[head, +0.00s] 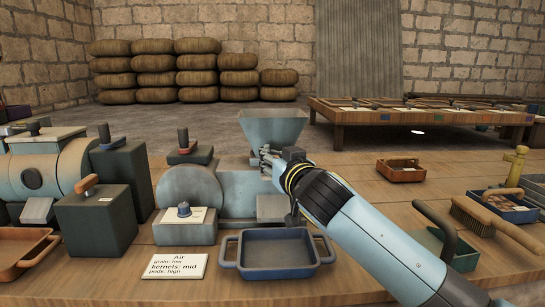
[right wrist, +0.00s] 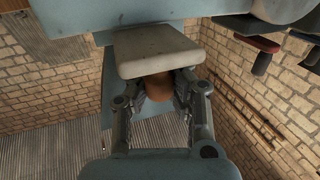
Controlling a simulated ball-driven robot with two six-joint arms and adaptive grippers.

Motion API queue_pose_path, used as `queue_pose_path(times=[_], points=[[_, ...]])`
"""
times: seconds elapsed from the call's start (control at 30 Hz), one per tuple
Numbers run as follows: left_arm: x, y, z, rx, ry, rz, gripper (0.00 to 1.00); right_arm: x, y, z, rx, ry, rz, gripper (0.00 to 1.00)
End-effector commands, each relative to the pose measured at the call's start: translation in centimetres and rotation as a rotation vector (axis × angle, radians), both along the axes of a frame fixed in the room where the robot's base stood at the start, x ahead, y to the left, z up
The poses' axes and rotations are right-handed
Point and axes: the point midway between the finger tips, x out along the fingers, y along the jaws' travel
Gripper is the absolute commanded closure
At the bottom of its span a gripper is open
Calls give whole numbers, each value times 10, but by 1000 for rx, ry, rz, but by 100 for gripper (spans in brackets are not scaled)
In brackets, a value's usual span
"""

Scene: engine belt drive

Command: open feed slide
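The pale blue mill (head: 225,190) stands on the bench with a funnel-shaped hopper (head: 272,127) on top. My right gripper (head: 268,160) is at the mill's right side, just below the hopper. In the right wrist view, my right gripper (right wrist: 160,97) has its fingers on both sides of a brown knob (right wrist: 158,87), which looks like the feed slide's handle. A light grey block (right wrist: 156,52) partly covers the knob. I cannot tell whether the fingers press on it. The slide plate is hidden behind my gripper in the head view. My left gripper is not in view.
A blue tray (head: 277,268) stands in front of the mill, beside a card (head: 175,266). A dark green box (head: 97,222) stands left. A brush (head: 497,222) and a small brown tray (head: 400,171) lie right. Bare bench shows behind my right arm.

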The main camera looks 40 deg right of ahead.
Motion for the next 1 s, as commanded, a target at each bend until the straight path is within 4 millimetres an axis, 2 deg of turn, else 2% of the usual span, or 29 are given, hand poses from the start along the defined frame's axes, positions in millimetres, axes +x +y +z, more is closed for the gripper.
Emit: queue_pose_path(times=[0.23,0.47,0.7,0.73,1.0], points=[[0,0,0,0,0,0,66,-3,0,-1,-4,4,-4,100],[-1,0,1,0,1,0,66,-25,13,0,-6,4,-5,100],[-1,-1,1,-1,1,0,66,-25,13,-1,-6,6,-5,100],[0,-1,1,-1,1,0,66,-25,13,-1,-6,6,-5,92],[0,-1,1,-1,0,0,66,-25,13,-1,-4,4,-4,57]])
